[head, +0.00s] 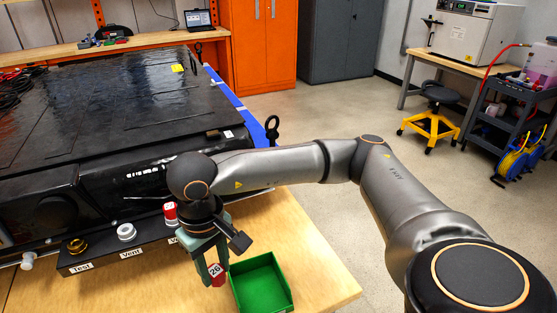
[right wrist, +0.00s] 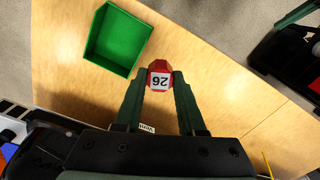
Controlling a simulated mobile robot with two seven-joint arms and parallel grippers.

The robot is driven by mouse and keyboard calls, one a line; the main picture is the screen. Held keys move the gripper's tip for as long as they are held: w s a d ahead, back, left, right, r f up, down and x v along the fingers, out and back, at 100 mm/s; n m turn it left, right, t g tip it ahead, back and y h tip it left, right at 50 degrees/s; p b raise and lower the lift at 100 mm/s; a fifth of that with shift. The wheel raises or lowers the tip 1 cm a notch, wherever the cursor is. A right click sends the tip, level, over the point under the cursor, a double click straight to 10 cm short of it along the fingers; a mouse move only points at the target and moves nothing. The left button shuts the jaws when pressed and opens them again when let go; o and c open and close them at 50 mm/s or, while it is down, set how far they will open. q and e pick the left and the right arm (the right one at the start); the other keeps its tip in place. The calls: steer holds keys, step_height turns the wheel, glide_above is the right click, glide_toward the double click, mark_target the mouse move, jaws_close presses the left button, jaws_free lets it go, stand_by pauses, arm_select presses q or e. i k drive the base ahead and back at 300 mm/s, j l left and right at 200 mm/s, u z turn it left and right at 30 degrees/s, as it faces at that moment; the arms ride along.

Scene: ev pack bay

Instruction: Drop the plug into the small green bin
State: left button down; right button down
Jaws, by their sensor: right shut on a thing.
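The plug (head: 215,271) is a red faceted piece with a white face marked 26. My right gripper (head: 209,268) is shut on it, and it hangs over the wooden bench in the head view. In the right wrist view the plug (right wrist: 160,79) sits between the two green fingertips (right wrist: 159,84). The small green bin (head: 262,284) is open-topped and looks empty. It stands just right of the plug in the head view, and up and left of it in the right wrist view (right wrist: 117,41). My left gripper is not in view.
A black strip (head: 100,262) with labelled ports and a red cap (head: 170,211) lies left of my right gripper. The large black battery pack (head: 100,110) lies behind it. The wooden bench (head: 315,250) is clear right of the bin.

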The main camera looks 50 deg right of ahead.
mark_target(267, 292)
steer(key=z, duration=1.25)
steer(key=j+u, duration=0.35)
steer(key=j, duration=0.55)
